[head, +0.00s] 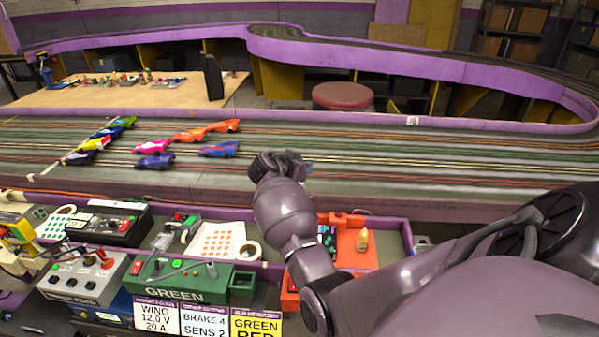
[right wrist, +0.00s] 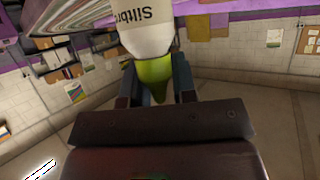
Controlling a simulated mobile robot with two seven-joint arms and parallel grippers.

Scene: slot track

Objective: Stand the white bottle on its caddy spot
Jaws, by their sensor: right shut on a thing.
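The white bottle (right wrist: 147,38) shows in the right wrist view, with dark lettering upside down and a yellow-green end (right wrist: 154,74). My right gripper (right wrist: 155,84) is shut on that yellow-green end. In the head view my right gripper (head: 282,165) is held out over the near edge of the track, and I cannot make out the bottle there. The orange-red caddy (head: 347,257) sits on the bench, partly hidden behind my right arm. A small amber bottle (head: 362,240) stands in it. My left gripper is not in view.
The slot track (head: 400,160) carries several toy cars (head: 190,136) left of my right gripper. A green box (head: 180,281), tape rolls (head: 248,251) and controllers (head: 110,224) crowd the bench left of the caddy. A purple rim (head: 383,219) edges the bench.

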